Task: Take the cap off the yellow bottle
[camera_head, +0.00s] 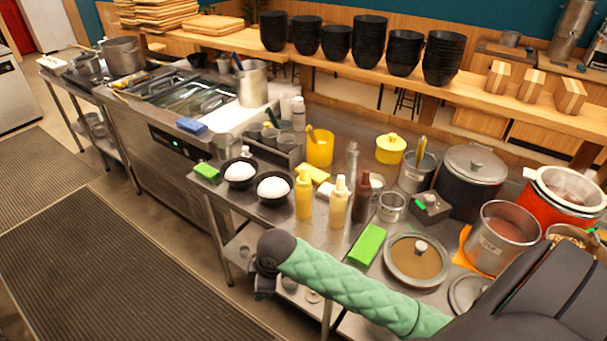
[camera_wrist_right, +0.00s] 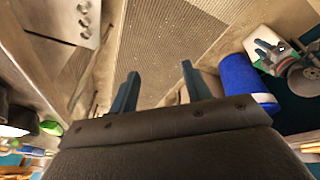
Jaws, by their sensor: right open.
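A yellow squeeze bottle (camera_head: 303,198) with a pointed yellow cap (camera_head: 303,173) stands upright on the steel counter in the head view. Right of it stands a paler yellow bottle (camera_head: 339,207) with a light cap. My right arm, in a green quilted sleeve, crosses the front of the head view and ends in a dark joint left of and below the bottles. My right gripper (camera_wrist_right: 158,88) shows in the right wrist view with its fingers apart, empty, facing the floor. No bottle is clearly seen between them.
A brown bottle (camera_head: 362,197) and a clear bottle (camera_head: 351,160) stand close by. Two black bowls with white contents (camera_head: 273,188) sit left. A green block (camera_head: 367,245) and a lidded pan (camera_head: 416,262) lie right. A blue cylinder (camera_wrist_right: 240,80) shows beside my right gripper.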

